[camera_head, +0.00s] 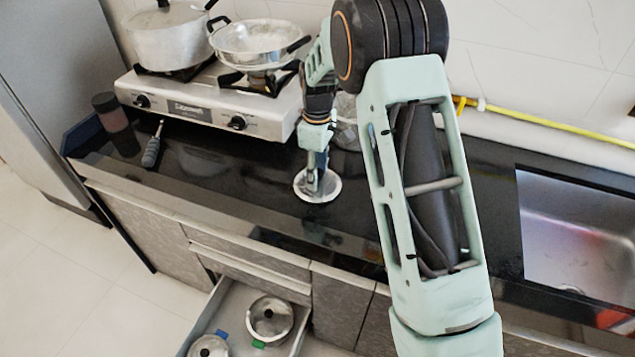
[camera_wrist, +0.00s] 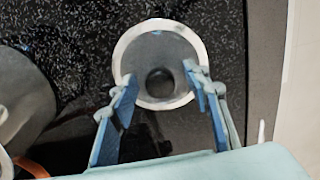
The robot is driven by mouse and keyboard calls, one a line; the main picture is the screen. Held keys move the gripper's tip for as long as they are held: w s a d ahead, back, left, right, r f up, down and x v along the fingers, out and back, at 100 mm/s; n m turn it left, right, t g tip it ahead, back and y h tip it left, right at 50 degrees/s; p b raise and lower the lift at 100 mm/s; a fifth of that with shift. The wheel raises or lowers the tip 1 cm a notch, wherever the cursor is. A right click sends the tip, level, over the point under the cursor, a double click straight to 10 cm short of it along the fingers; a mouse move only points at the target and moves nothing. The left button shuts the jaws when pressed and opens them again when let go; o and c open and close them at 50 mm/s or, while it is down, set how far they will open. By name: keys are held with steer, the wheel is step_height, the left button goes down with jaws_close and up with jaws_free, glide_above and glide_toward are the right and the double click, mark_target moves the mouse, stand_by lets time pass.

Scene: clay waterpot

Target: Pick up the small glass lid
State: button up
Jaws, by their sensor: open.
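The small glass lid (camera_wrist: 160,48) lies on the black countertop in the wrist view, round with a pale rim and a dark knob (camera_wrist: 159,82) in its middle. It also shows in the head view as a white-rimmed disc (camera_head: 327,196) near the counter's front edge. My gripper (camera_wrist: 166,78) is open, with a blue-padded finger on each side of the knob. The fingertips overlap the lid in the wrist view, and I cannot tell whether they touch it. In the head view my gripper (camera_head: 314,186) points down over the lid and hides part of it.
A gas stove (camera_head: 205,100) with a pot (camera_head: 165,35) and a pan (camera_head: 258,42) stands at the back left. A sink (camera_head: 575,240) is at right. An open drawer (camera_head: 223,303) below holds lidded pots. A dark-handled utensil (camera_head: 152,150) lies left on the counter.

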jaws_close()
steer(key=shift+r, duration=0.1)
stand_by(0.3)
